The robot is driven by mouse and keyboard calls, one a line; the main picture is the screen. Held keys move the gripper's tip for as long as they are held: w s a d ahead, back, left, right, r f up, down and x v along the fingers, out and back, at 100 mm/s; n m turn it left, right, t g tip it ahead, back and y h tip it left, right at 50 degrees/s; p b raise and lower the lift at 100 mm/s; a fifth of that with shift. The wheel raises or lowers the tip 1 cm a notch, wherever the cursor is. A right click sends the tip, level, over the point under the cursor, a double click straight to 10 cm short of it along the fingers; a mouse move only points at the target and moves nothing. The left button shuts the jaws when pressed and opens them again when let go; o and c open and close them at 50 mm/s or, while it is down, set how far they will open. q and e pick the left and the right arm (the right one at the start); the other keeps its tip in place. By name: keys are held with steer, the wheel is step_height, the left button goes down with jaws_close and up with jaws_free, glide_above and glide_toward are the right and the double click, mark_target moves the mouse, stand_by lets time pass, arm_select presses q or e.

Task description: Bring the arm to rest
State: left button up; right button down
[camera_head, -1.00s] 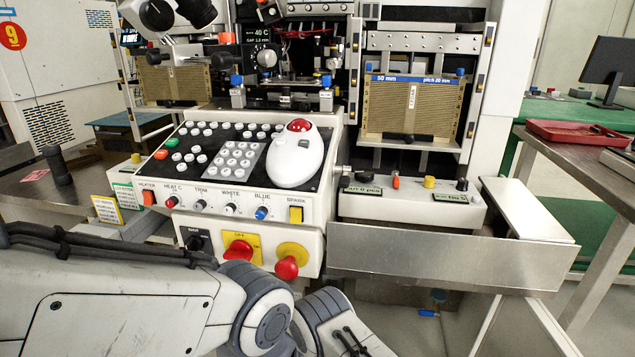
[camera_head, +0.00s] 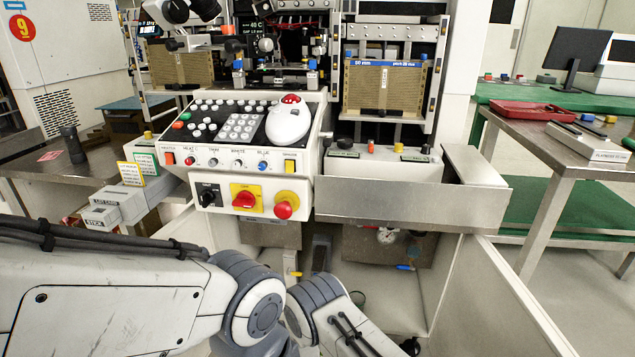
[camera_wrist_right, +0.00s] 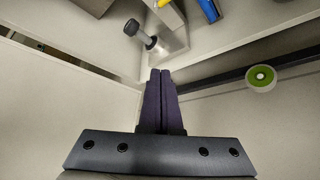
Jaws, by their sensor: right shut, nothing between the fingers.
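In the head view, one of my arms (camera_head: 115,306) reaches in from the lower left to a grey joint near the bottom middle. No gripper shows in the head view. In the right wrist view, my right gripper (camera_wrist_right: 160,75) has its two dark fingers together with nothing between them. Its fingertips point toward a pale corner with a grey knob (camera_wrist_right: 132,27) on a metal bracket beyond them. They appear apart from it.
The bonding machine's control panel (camera_head: 235,140) stands ahead, with a red knob (camera_head: 244,200) low on its front. A metal-fronted ledge (camera_head: 410,205) juts out on the right. A steel table (camera_head: 585,165) with a red tray (camera_head: 535,114) is further right. A green round part (camera_wrist_right: 262,77) shows in the wrist view.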

steer(key=s+d+r+m+g+h, duration=0.1)
steer(key=d+r+m+g, duration=0.2)
steer(key=d+r+m, duration=0.6)
steer(key=s+d+r+m+g+h, duration=0.1)
steer(key=d+r+m+g, duration=0.1)
steer(key=d+r+m, duration=0.6)
steer(key=s+d+r+m+g+h, duration=0.1)
steer(key=s+d+r+m+g, duration=0.2)
steer(key=s, duration=0.4)
steer(key=s+d+r+m, duration=0.4)
steer(key=s+r+m, duration=0.1)
steer(key=s, duration=0.2)
steer(key=s+d+r+m+g+h, duration=0.1)
steer(key=s+d+r+m+g, duration=0.2)
steer(key=s, duration=0.4)
steer(key=s+a+r+n+g+y, duration=0.1)
steer(key=s+a+r+n, duration=0.25)
steer(key=s+a, duration=0.35)
steer(key=s+a+r+n, duration=0.3)
steer(key=s+a+r, duration=0.1)
steer(key=s+a, duration=0.3)
step_height(320, 180, up, 36)
steer(key=p, duration=3.7)
steer(key=shift+d, duration=0.15)
